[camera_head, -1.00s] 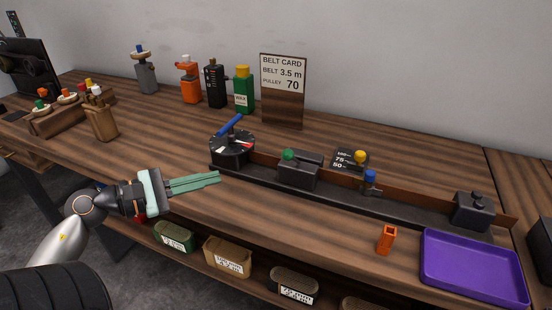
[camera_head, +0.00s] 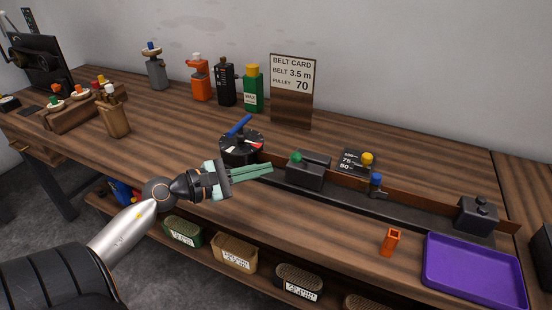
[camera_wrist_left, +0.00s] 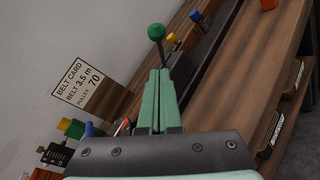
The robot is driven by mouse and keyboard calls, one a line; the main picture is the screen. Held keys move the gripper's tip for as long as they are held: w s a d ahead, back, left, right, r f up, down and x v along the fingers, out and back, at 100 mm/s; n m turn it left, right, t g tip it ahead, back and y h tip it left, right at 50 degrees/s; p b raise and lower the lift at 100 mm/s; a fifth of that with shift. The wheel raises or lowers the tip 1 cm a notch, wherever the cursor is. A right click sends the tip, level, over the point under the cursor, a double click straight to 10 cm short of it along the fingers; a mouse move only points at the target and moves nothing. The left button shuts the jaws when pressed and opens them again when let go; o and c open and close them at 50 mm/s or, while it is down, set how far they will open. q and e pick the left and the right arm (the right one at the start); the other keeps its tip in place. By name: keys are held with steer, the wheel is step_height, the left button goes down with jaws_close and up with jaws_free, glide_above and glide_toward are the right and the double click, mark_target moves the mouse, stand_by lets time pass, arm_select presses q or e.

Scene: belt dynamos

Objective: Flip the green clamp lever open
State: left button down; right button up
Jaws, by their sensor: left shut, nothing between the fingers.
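The green clamp lever shows as a green ball knob (camera_head: 296,157) on a dark grey clamp block (camera_head: 306,175) on the long black rail. In the left wrist view, the green knob (camera_wrist_left: 156,32) sits on a thin dark stem just beyond the fingertips. My left gripper (camera_head: 271,169) is shut and empty, its green fingers pointing right toward the clamp block. A small gap seems to show between fingertips and block. In the left wrist view the shut fingers (camera_wrist_left: 159,75) point at the knob. My right gripper is not in view.
A round black dial with a blue handle (camera_head: 239,126) stands left of the clamp, close behind my left gripper. A blue-knobbed part (camera_head: 375,184) and a dark end block (camera_head: 477,213) sit farther right on the rail. A purple tray (camera_head: 474,272) and orange piece (camera_head: 391,242) lie at front right.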

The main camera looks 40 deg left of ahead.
arm_select(q)
steer(key=w+d+r+p, duration=0.1)
steer(key=w+d+p, duration=0.1)
steer(key=shift+w+d+r, duration=0.1)
steer(key=shift+d+r, duration=0.3)
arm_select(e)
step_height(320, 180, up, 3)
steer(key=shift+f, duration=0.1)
arm_select(q)
steer(key=shift+a, duration=0.1)
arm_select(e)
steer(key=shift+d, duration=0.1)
